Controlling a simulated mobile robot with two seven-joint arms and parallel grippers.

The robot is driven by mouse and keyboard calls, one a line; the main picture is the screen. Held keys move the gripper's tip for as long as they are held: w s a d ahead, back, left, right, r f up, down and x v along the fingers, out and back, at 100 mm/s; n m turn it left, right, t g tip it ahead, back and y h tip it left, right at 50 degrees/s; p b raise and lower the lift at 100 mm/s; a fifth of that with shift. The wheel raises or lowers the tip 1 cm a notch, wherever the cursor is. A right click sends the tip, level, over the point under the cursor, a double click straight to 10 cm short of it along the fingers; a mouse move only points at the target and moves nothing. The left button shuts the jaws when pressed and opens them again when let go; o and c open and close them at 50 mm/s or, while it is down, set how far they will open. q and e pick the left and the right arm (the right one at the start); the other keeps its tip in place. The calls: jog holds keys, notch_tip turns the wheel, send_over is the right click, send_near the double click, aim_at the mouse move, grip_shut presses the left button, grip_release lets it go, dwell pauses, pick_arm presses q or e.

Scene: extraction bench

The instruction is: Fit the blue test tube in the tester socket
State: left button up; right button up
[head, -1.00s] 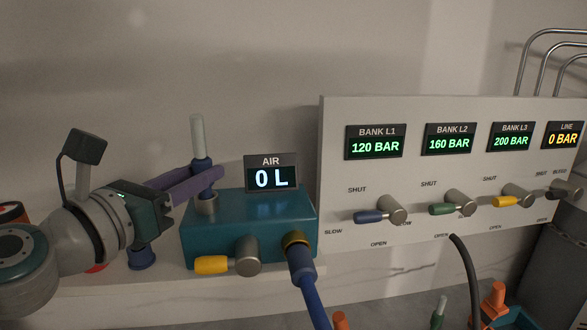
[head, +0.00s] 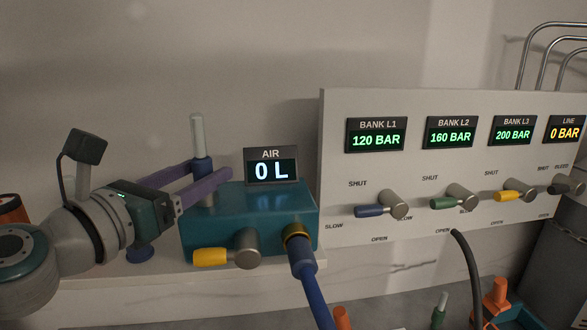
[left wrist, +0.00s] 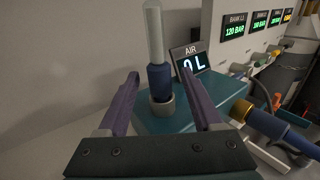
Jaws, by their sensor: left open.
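The blue test tube (head: 202,168), with a clear upper part and a blue lower part, stands upright in the metal socket ring on top of the teal tester (head: 262,212). In the left wrist view the tube (left wrist: 159,77) shows seated in the socket ring (left wrist: 161,105), between the two fingers. My left gripper (head: 209,172) is open, with one purple finger on each side of the tube. In the left wrist view the gripper (left wrist: 163,100) shows clear gaps between both fingers and the tube. My right gripper is not in view.
The tester's display (head: 271,168) reads 0 L. A yellow-handled valve (head: 228,258) and a blue hose (head: 309,278) are on its front. A valve panel (head: 420,235) stands to the right. A green-banded tube (head: 439,312) shows at the lower right.

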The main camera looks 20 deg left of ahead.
pick_arm(q)
jog(key=s+b, duration=0.2)
jog(key=s, duration=0.8)
jog(key=shift+a, duration=0.25)
